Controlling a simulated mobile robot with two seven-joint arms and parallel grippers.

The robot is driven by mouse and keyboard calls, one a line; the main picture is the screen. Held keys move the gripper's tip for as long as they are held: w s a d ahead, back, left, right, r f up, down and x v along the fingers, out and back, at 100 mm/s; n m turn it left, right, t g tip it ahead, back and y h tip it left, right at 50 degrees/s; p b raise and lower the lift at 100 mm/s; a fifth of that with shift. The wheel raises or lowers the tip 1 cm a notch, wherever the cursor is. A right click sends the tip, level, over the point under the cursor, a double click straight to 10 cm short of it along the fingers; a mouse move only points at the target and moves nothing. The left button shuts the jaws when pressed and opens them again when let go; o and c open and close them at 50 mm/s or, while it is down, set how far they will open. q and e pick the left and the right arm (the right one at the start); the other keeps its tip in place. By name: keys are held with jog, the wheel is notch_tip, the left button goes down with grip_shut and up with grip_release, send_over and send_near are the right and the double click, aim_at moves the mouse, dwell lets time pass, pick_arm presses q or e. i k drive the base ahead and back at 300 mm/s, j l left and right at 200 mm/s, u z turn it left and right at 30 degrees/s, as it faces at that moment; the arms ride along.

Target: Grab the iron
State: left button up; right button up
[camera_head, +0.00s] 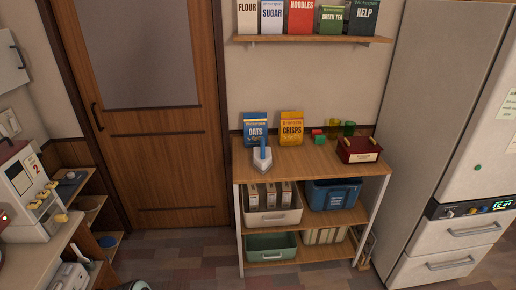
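The iron (262,158) is a small pale grey-white thing with a blue handle. It is on the top board of the wooden shelf unit (300,168), near its left front part. It is in front of the blue oats box (255,126) and to the left of the yellow crisps box (291,128). Nothing holds the iron. Neither of my grippers shows in the head view.
A dark red box (358,150) and several small red, green and yellow items stand right of the iron. Bins fill the lower shelves. A wall shelf (310,39) with food boxes hangs above. A tall grey cabinet (440,120) stands right. The floor in front is mostly clear.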

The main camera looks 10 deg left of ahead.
aim_at(262, 156)
jog(key=i+j, duration=0.2)
jog(key=j, duration=0.15)
jog(key=i+j, duration=0.45)
jog(key=j, duration=0.2)
jog(key=z, duration=0.05)
